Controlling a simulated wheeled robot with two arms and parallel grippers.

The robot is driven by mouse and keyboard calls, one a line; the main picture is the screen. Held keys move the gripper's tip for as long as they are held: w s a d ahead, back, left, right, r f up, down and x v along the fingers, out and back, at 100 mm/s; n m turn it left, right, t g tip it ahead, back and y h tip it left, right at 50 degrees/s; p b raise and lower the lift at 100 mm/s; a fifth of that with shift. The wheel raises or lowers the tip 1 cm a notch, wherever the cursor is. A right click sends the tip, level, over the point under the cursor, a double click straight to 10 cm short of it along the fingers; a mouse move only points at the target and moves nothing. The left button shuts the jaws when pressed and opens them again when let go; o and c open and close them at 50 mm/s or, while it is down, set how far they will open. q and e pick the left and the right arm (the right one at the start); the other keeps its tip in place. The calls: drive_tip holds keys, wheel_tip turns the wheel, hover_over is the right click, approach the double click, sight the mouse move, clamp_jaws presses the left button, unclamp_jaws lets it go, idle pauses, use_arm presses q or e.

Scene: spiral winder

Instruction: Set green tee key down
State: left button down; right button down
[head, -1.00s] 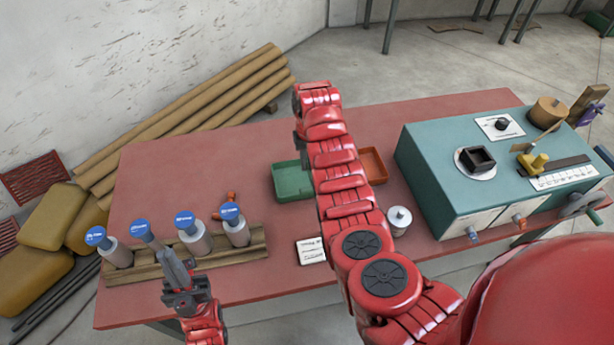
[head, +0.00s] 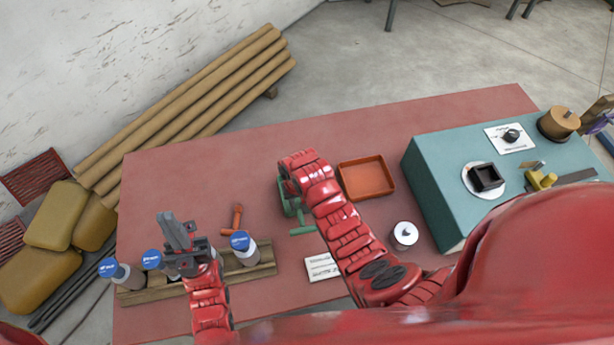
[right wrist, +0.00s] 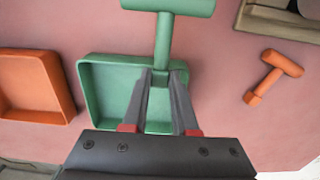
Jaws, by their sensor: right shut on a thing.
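The green tee key (right wrist: 163,38) is held by its stem in my right gripper (right wrist: 161,74), which is shut on it. Its crossbar points away from the gripper, beyond the tray's rim in the right wrist view. The green tray (right wrist: 110,95) lies behind the fingers, and the stem's lower end overlaps it in the picture; I cannot tell whether they touch. In the head view the key's crossbar (head: 303,230) shows beside my right arm, which hides most of the green tray. My left gripper (head: 176,232) is over the wooden rack; its jaw gap is unclear.
An orange tray (head: 366,178) lies right of the green one. An orange tee key (head: 237,218) lies near the wooden rack (head: 262,268) of blue-topped bottles. A white card (head: 322,267), a small round canister (head: 404,235) and the teal machine (head: 435,190) stand nearby.

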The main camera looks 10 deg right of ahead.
drive_tip(key=w+d, duration=0.1)
drive_tip(key=w, duration=0.1)
drive_tip(key=w+d, duration=0.1)
drive_tip(key=w, duration=0.1)
drive_tip(key=w+d+f, duration=0.1)
drive_tip(key=w+d, duration=0.1)
drive_tip(key=shift+w+b, duration=0.35)
drive_tip(key=shift+b, duration=0.05)
drive_tip(key=w+d+b, duration=0.1)
drive_tip(key=b, duration=0.1)
drive_tip(key=w+d+b, duration=0.1)
drive_tip(key=w+b, duration=0.1)
drive_tip(key=b, duration=0.1)
drive_tip(key=shift+w+d+f, duration=0.1)
drive_tip(key=shift+w+f, duration=0.05)
drive_tip(key=shift+f, duration=0.2)
drive_tip(key=shift+w+d+r+b, duration=0.1)
drive_tip(key=shift+w+d+b, duration=0.15)
drive_tip(key=shift+w+b, duration=0.15)
drive_tip(key=shift+w+d+b, duration=0.1)
drive_tip(key=shift+w+b, duration=0.05)
drive_tip(key=shift+b, duration=0.15)
wheel_tip(320, 180, down, 3)
drive_tip(key=b, duration=0.3)
drive_tip(key=shift+f, duration=0.2)
drive_tip(key=shift+w, duration=0.1)
drive_tip(key=c, duration=0.7)
unclamp_jaws()
drive_tip(key=shift+f, duration=0.1)
